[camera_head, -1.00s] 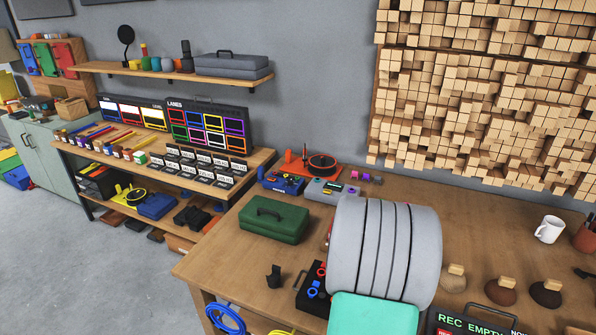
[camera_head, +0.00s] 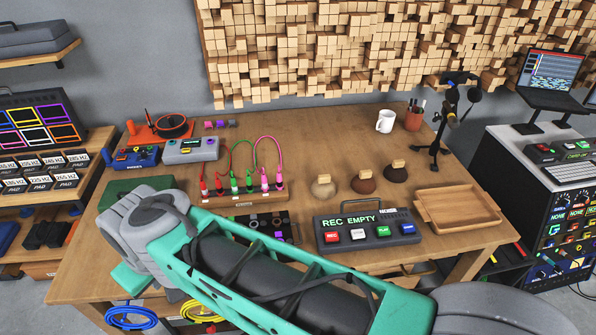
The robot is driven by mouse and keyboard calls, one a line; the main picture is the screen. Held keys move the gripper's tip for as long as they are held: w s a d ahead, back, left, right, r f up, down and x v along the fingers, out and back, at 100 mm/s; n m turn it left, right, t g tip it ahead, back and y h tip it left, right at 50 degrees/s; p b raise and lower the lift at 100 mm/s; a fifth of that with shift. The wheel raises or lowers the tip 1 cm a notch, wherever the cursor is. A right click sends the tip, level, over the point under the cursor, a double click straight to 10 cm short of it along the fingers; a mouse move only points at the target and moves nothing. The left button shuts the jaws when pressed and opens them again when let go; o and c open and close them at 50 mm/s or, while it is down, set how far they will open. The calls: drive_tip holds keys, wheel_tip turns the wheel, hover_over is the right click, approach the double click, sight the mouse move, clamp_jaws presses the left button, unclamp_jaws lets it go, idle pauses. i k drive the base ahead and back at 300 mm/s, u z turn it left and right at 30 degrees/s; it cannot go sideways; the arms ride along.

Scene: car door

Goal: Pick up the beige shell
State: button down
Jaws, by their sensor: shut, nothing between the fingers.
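The beige shell (camera_head: 323,189) sits on the wooden workbench (camera_head: 320,135). It is rounded, with a small wooden block on its top, and is the leftmost of three alike shells. A brown shell (camera_head: 363,185) and a dark brown shell (camera_head: 395,174) stand to its right. My arm crosses the lower front of the view in teal and grey, nearer to me than the shells. My gripper is not in view, so its place relative to the beige shell cannot be seen.
The REC EMPTY box (camera_head: 367,228) stands just in front of the shells. A wooden tray (camera_head: 457,208) lies to the right, and a rack with coloured cables (camera_head: 245,198) to the left. A white mug (camera_head: 385,121) and a black stand (camera_head: 436,150) are behind. Bench behind the shells is clear.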

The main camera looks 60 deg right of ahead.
sight(323, 188)
drive_tip(key=u, duration=1.9)
drive_tip(key=k, duration=1.3)
drive_tip(key=z, duration=0.85)
